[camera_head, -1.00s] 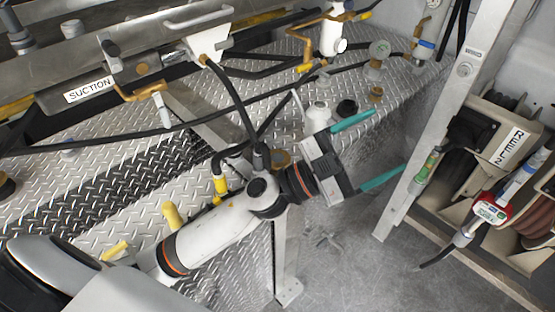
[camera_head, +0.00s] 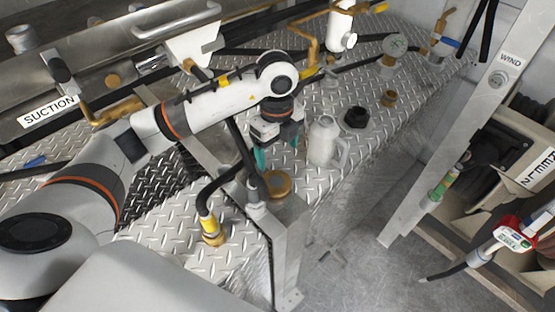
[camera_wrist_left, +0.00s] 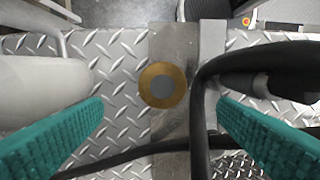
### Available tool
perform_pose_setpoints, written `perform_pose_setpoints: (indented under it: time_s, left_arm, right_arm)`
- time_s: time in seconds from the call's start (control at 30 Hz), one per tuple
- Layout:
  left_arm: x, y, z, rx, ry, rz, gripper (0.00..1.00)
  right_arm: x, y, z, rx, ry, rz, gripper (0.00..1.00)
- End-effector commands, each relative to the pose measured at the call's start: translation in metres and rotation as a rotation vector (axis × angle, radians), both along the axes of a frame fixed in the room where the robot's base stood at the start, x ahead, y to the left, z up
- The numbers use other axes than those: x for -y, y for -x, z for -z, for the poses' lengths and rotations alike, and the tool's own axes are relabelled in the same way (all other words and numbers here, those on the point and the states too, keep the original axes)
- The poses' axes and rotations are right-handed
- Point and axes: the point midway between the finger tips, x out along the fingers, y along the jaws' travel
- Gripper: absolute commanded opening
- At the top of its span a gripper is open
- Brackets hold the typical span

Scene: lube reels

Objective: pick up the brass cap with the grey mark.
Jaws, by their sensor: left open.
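The brass cap (camera_head: 278,184) is a round brass disc on the metal strip at the deck edge, in the middle of the head view. In the left wrist view the brass cap (camera_wrist_left: 163,86) shows from above as a brass ring around a grey round mark, between the fingers and ahead of them. My left gripper (camera_head: 277,148) points down, its teal fingers open and empty, above and slightly behind the cap. Its fingers also show in the left wrist view (camera_wrist_left: 160,125), spread wide on either side. My right gripper is not in view.
A white jug (camera_head: 324,142) stands right of the gripper, close to a finger in the wrist view. A black hose (camera_head: 247,160) rises just left of the cap. A black fitting (camera_head: 356,117) and a small brass fitting (camera_head: 388,98) stand farther right on the tread plate.

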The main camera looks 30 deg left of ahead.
Motion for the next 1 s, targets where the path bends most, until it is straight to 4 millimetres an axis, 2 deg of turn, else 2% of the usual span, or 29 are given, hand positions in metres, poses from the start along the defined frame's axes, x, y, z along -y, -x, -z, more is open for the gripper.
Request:
perform_pose_setpoints:
  time_s: [0.1, 0.17, 0.4, 0.5, 0.57, 0.67, 0.8, 1.0]
  left_arm:
    - [-0.004, 0.001, 0.006, -0.006, -0.018, -0.011, 0.82]
    - [-0.004, 0.001, 0.015, -0.007, -0.02, -0.012, 0.82]
    - [-0.004, 0.001, 0.055, -0.006, -0.017, -0.01, 0.82]
    - [-0.003, 0.001, 0.064, -0.004, -0.016, -0.009, 0.82]
    - [-0.003, 0.001, 0.067, -0.003, -0.016, -0.009, 0.82]
    - [-0.004, 0.0, 0.076, -0.006, -0.016, -0.01, 0.82]
    - [-0.006, -0.002, 0.097, -0.007, -0.016, -0.01, 0.82]
    - [-0.006, -0.002, 0.118, -0.003, -0.015, -0.008, 0.82]
  right_arm:
    - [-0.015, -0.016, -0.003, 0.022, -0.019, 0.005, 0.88]
    - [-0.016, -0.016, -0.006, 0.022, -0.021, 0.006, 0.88]
    - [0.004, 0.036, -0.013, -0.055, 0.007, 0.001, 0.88]
    - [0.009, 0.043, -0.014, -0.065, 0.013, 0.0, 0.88]
    - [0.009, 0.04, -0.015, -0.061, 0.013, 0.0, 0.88]
    - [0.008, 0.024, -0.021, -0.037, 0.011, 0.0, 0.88]
    - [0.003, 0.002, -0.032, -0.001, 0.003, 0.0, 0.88]
    - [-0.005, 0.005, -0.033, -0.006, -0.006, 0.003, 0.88]
